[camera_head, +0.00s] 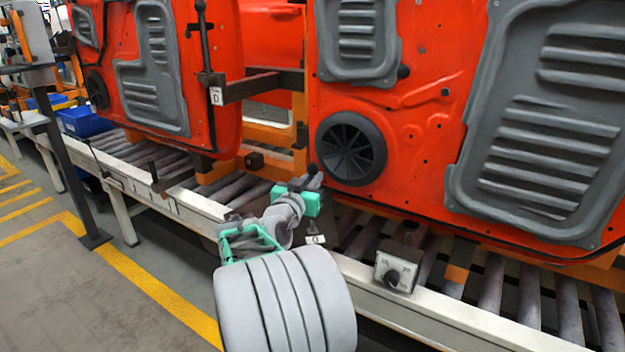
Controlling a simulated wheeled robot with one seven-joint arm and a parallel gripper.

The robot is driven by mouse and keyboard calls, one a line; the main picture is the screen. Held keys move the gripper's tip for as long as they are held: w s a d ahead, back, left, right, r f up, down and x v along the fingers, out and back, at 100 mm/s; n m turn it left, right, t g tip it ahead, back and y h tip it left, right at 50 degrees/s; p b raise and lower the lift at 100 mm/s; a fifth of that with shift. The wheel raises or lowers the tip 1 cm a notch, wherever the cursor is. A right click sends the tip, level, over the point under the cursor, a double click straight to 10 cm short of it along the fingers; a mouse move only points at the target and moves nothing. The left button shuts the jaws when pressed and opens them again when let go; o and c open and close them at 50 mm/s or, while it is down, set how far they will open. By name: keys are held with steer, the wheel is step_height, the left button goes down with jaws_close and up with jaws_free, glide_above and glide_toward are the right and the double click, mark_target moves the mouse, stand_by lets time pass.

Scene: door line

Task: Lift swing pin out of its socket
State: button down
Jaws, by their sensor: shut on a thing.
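My gripper (311,184), grey with teal parts, is at the near edge of the roller conveyor, in front of the gap between two red door panels. It is shut on a dark pin whose round black knob (312,169) shows just above the fingers. I take this to be the swing pin; the fingers hide most of it. A small white tag (315,239) marked 0 shows just below the gripper. The socket is hidden behind the gripper and my arm, so I cannot tell how deep the pin sits.
A dial box (397,268) sits on the conveyor's near rail.

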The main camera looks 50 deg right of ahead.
mark_target(320, 153)
step_height(320, 153, up, 5)
steer(key=shift+r+p, duration=0.1)
steer(key=shift+p, duration=0.55)
steer(key=c, duration=1.5)
jaws_free()
steer(key=shift+r, duration=0.1)
steer(key=shift+o, duration=0.5)
steer(key=shift+f, duration=0.25)
steer(key=shift+a, duration=0.15)
steer(key=v, duration=0.7)
steer(key=shift+a, duration=0.25)
steer(key=shift+s, duration=0.1)
